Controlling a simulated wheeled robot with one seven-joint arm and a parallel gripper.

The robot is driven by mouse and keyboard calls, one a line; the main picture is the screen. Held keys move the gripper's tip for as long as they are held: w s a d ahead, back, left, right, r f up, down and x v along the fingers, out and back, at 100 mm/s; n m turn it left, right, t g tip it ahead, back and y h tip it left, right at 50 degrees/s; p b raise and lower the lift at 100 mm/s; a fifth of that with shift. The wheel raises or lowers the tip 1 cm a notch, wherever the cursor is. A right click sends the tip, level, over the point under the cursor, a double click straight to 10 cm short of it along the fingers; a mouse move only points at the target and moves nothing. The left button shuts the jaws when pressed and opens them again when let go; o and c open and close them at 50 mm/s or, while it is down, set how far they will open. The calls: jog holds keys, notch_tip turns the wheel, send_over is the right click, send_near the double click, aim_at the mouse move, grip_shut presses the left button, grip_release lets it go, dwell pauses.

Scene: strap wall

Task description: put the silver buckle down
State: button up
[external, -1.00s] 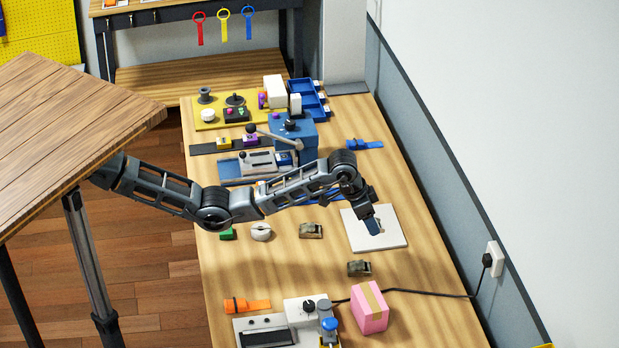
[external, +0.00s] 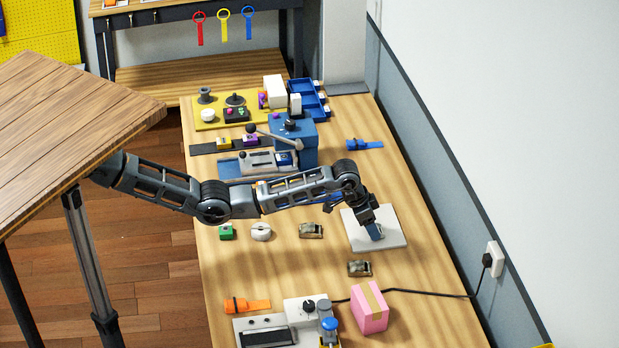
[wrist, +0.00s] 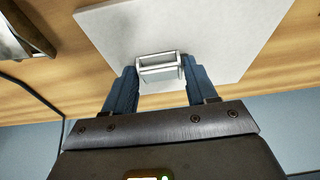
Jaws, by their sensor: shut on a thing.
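The silver buckle (wrist: 160,68) is a small bright metal frame between my gripper's blue fingers in the wrist view. My gripper (wrist: 158,88) is shut on it, one finger on each side. Behind the buckle is the flat white square plate (wrist: 230,30), which lies on the table. In the external view my gripper (external: 375,236) points down over the white plate (external: 392,232). The buckle is hidden there by the fingers. I cannot tell whether the buckle touches the plate.
Brownish metal buckles (external: 311,230) (external: 359,268) lie left of and in front of the plate. A pink box (external: 369,307) stands at the front, beside a black cable (external: 420,291). A blue strap piece (external: 365,145) lies farther back. The wall runs along the right.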

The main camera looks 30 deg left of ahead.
jog(key=shift+f, duration=0.1)
jog(key=o, duration=1.1)
jog(key=shift+c, duration=0.2)
jog(key=v, duration=1.2)
jog(key=shift+o, duration=0.5)
